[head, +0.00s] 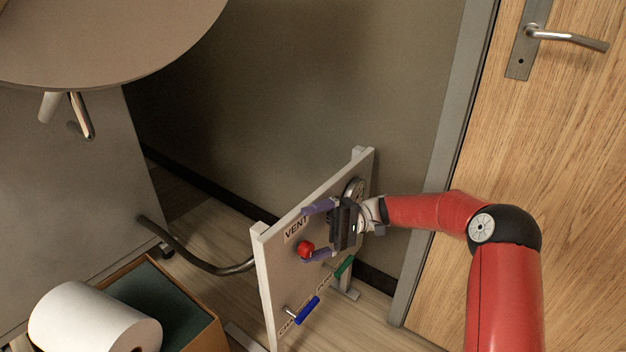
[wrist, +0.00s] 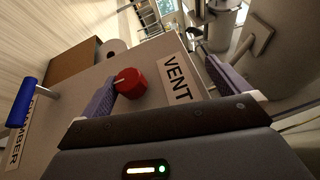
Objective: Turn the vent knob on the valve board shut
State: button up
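The white valve board (head: 275,265) stands upright on the floor. Its round red vent knob (head: 305,249) sits below the VENT label (head: 296,229). In the wrist view the red knob (wrist: 130,83) carries a thin white mark on its face. My gripper (head: 306,233) is open and empty in front of the board, its purple fingers wide apart. In the wrist view my gripper (wrist: 161,72) has the knob off-centre, close to the left finger; I cannot tell whether they touch. The right finger lies beyond the VENT label (wrist: 177,79).
A blue-handled valve (head: 306,309) and a green-handled valve (head: 344,266) sit lower on the board. A round gauge (head: 355,189) is behind my gripper. A hose (head: 200,264) meets the board's left side. A box (head: 200,305) and white roll (head: 92,322) stand left. A door (head: 560,150) is right.

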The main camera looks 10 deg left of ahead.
notch_tip(320, 180, up, 11)
jog(key=shift+a+n, duration=0.2)
jog(key=shift+n, duration=0.2)
jog(key=r, duration=0.2)
jog(key=d+r, duration=0.1)
jog(key=shift+s+r+p, duration=0.25)
jog(key=shift+r+p, duration=0.05)
jog(key=c, duration=0.6)
jog(key=shift+a+r, duration=0.1)
jog(key=shift+r, duration=0.75)
jog(key=shift+f, duration=0.1)
